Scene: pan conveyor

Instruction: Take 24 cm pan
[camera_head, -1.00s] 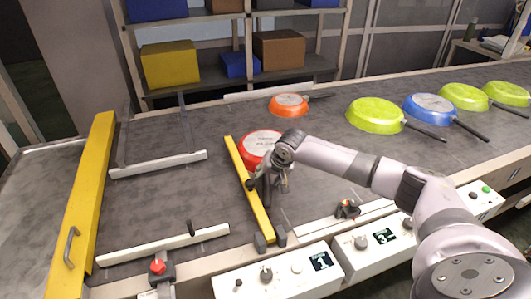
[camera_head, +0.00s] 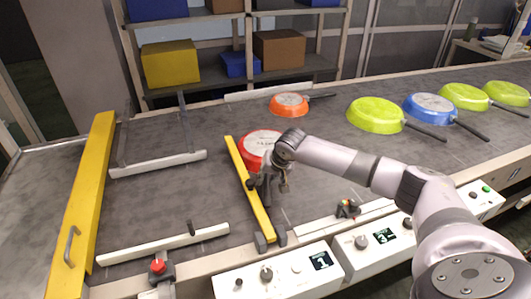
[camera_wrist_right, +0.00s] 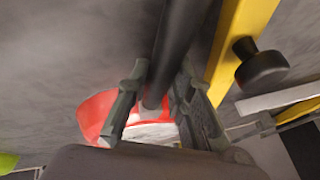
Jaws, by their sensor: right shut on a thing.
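A red pan (camera_head: 258,143) with a pale underside lies upside down on the conveyor belt, touching or very close to the slanted yellow bar. Printing on its underside is too small to read. My right gripper (camera_head: 266,188) is at the near side of this pan, and its arm hides part of the pan. In the right wrist view my right gripper (camera_wrist_right: 155,95) is shut on the pan's black handle (camera_wrist_right: 181,35), with the red pan body (camera_wrist_right: 95,112) behind the fingers. My left gripper does not show.
The yellow bar (camera_head: 236,160) stands just left of the red pan. An orange pan (camera_head: 289,104), a blue pan (camera_head: 430,106) and several green pans, one nearest (camera_head: 375,115), lie farther right. White control boxes (camera_head: 284,272) line the front edge. The belt left of the bar is clear.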

